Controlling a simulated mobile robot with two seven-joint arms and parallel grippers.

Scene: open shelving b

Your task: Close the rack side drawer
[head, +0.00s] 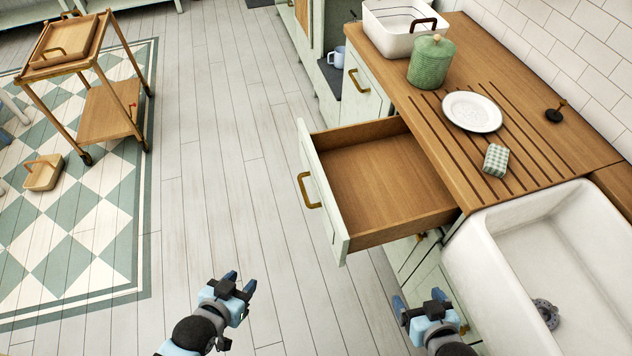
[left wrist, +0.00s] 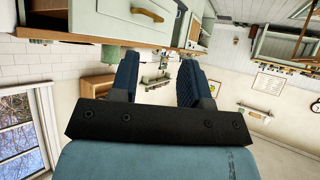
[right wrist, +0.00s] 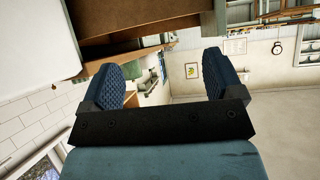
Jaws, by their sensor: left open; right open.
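The rack side drawer (head: 378,184) is pulled well out from under the wooden counter in the head view, and it looks empty. Its pale green front (head: 322,195) faces left and carries a brass handle (head: 307,190). The drawer front and handle also show upside down in the left wrist view (left wrist: 120,20). My left gripper (head: 240,284) is open and empty, below and left of the drawer front, over the floor. My right gripper (head: 420,305) is open and empty, below the drawer's near side, beside the sink cabinet. Neither gripper touches the drawer.
A white sink (head: 470,240) is at the right. The counter (head: 540,130) holds a green canister (head: 431,62), a white plate (head: 472,111), a checkered sponge (head: 496,160) and a white basin (head: 385,30). A wooden trolley (head: 105,110) stands far left. The floor left of the drawer is clear.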

